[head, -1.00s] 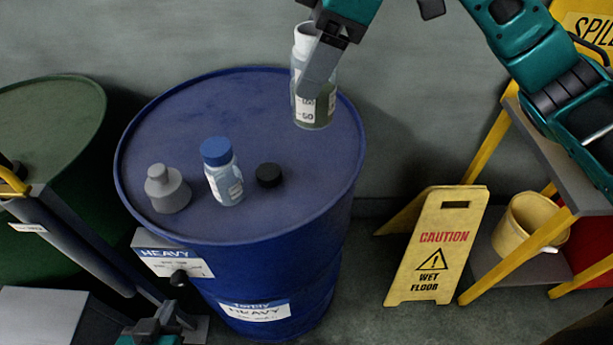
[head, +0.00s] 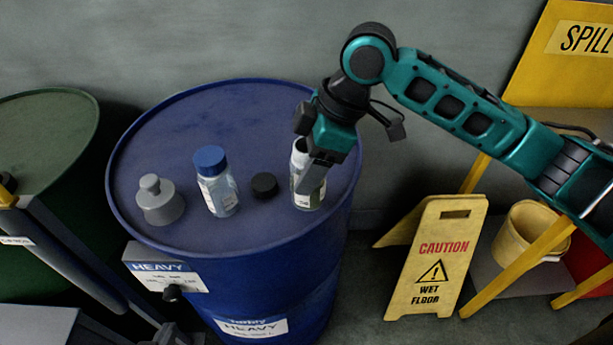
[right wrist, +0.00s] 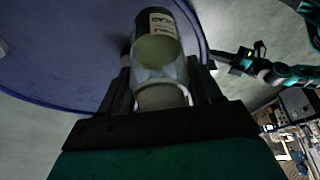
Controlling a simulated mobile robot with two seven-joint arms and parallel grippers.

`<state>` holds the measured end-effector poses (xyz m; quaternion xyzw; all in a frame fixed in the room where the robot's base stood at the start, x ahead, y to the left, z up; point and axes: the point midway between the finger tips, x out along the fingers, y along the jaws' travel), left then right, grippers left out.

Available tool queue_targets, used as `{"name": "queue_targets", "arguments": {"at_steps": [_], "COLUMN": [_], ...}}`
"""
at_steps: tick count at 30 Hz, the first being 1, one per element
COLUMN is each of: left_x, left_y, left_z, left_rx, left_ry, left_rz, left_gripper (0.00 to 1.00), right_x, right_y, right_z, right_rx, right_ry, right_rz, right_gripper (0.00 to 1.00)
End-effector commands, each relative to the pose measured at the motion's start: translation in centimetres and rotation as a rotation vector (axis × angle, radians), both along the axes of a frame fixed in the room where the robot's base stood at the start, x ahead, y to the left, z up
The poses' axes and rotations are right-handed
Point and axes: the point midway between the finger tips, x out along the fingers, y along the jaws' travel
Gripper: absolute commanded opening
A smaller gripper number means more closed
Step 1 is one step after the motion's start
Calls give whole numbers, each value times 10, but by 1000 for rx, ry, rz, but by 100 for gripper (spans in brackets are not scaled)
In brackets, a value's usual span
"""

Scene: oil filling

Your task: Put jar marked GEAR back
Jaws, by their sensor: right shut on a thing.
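In the right wrist view the jar (right wrist: 160,52) sits between both fingers, with greenish content and a label too blurred to read surely. A black cap (head: 264,185) lies left of the jar.
A blue-capped bottle (head: 216,182) and a grey stoppered container (head: 159,200) stand on the drum, left of the black cap. The drum top's back is clear. A yellow wet-floor sign (head: 436,258) and a yellow bucket (head: 528,238) are at the right.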

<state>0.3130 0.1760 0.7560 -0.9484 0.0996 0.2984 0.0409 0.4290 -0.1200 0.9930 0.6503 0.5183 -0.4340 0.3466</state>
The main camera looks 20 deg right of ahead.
Motion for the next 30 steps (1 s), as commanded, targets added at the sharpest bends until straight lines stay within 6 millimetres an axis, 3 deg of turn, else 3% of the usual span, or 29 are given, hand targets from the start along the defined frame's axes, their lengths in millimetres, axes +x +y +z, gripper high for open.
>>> {"name": "queue_targets", "arguments": {"at_steps": [6,17,18,26,30], "left_x": [2,5,5,5,5], "left_y": [0,1,1,1,1], "left_z": [-4,0,0,0,0], "left_rx": [0,0,0,1,0], "left_ry": [-4,-13,-13,-14,-12], "left_rz": [1,2,2,2,2], "left_gripper": [0,0,0,0,0], "right_x": [-1,0,0,0,0], "right_y": [0,0,0,0,0], "right_z": [-32,-35,-36,-36,-36], "right_rx": [-1,0,-1,-1,-1], "right_ry": [2,0,1,1,1], "right_rz": [-1,-1,-1,-1,-1], "right_gripper": [6,6,65,89,89]}}
